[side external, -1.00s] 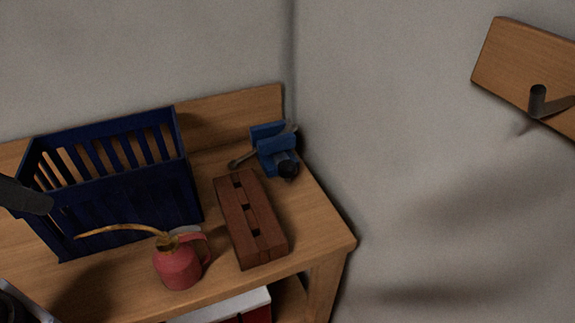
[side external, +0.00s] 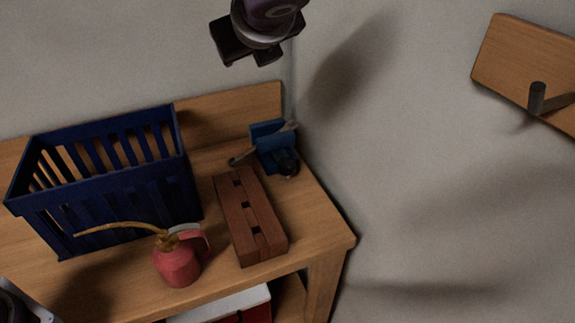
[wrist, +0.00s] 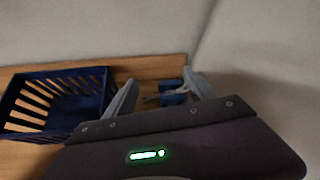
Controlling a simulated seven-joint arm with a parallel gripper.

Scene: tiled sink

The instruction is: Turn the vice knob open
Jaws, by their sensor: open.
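The small blue vice (side external: 270,140) stands at the back right corner of the wooden bench. Its grey bar-shaped knob handle (side external: 243,157) slants across it, with one end low on the left and the other up on the right. My gripper (side external: 252,55) is in the air above and behind the vice, apart from it and empty. In the wrist view the two fingers of the open gripper point toward the bench, and the vice (wrist: 174,97) shows between them, partly hidden by the gripper body.
A blue slatted crate (side external: 120,190) stands left of the vice, and it also shows in the wrist view (wrist: 60,100). A brown slotted block (side external: 236,213) lies in front of the vice. A red oil can (side external: 177,266) has a long spout. Walls stand behind and right.

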